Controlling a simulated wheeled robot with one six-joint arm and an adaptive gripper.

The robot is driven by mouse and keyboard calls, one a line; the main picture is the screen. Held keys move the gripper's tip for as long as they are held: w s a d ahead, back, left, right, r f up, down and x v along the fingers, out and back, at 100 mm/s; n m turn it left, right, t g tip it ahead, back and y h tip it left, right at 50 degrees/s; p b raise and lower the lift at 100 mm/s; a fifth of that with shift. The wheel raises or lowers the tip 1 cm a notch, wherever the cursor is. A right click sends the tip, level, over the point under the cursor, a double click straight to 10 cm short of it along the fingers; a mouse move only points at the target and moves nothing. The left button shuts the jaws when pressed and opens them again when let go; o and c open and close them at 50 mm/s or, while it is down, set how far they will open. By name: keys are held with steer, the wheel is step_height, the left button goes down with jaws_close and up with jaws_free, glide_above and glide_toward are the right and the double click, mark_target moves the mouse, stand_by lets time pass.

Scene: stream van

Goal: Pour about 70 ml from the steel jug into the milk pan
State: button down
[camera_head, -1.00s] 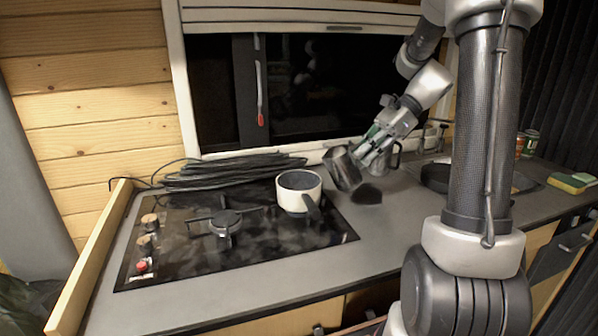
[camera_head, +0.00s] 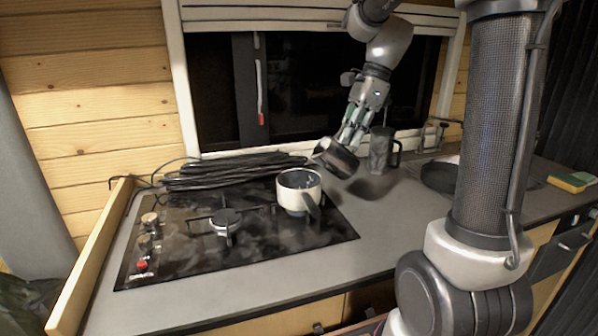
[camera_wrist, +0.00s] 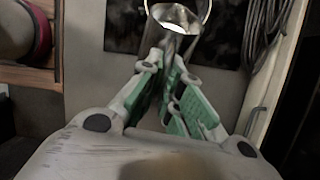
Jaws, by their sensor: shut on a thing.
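The steel jug (camera_head: 335,158) is held above the counter, just right of the pan and a little higher. It is tilted well over, with its mouth towards the pan. My gripper (camera_head: 349,141) is shut on the jug and reaches down from the upper right. In the wrist view the jug (camera_wrist: 178,38) is beyond the green finger pads, with a bright patch inside its mouth. The cream milk pan (camera_head: 296,203) stands upright on the right part of the black hob, its dark handle pointing to the front right. I cannot tell whether liquid is falling or how much the pan holds.
A grey metal mug with a handle (camera_head: 381,152) stands behind and right of the jug. Black cable coils (camera_head: 225,172) lie along the hob's (camera_head: 205,262) back edge. A dark pan (camera_head: 438,177) and a yellow-green sponge (camera_head: 571,182) are farther right. The counter's front strip is clear.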

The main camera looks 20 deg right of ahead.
mark_target(352, 153)
steer(key=shift+a+r+h, duration=0.4)
steer(key=shift+r+h, duration=0.25)
steer(key=shift+h, duration=0.05)
steer(key=shift+w+a+r+h+p, duration=0.1)
steer(key=shift+a+r+h+p, duration=0.1)
steer(key=shift+h+p, duration=0.1)
steer(key=shift+w+a+r+h+p, duration=0.1)
steer(key=shift+a+r+h+p, duration=0.6)
steer(key=shift+h+p, duration=0.4)
stand_by(1.6)
steer(key=d+f+y, duration=0.2)
steer(key=shift+s+d+y, duration=0.2)
steer(key=shift+d+y, duration=0.05)
steer(key=shift+y, duration=0.15)
steer(key=shift+f+y, duration=0.3)
steer(key=shift+s+d+f+y+b, duration=0.1)
steer(key=shift+d+f+y+b, duration=0.1)
steer(key=shift+d+f+y, duration=0.45)
steer(key=shift+s+d+f+y+b, duration=0.1)
steer(key=shift+d+f+y+b, duration=0.15)
steer(key=shift+f+y, duration=0.65)
steer(key=shift+r, duration=0.1)
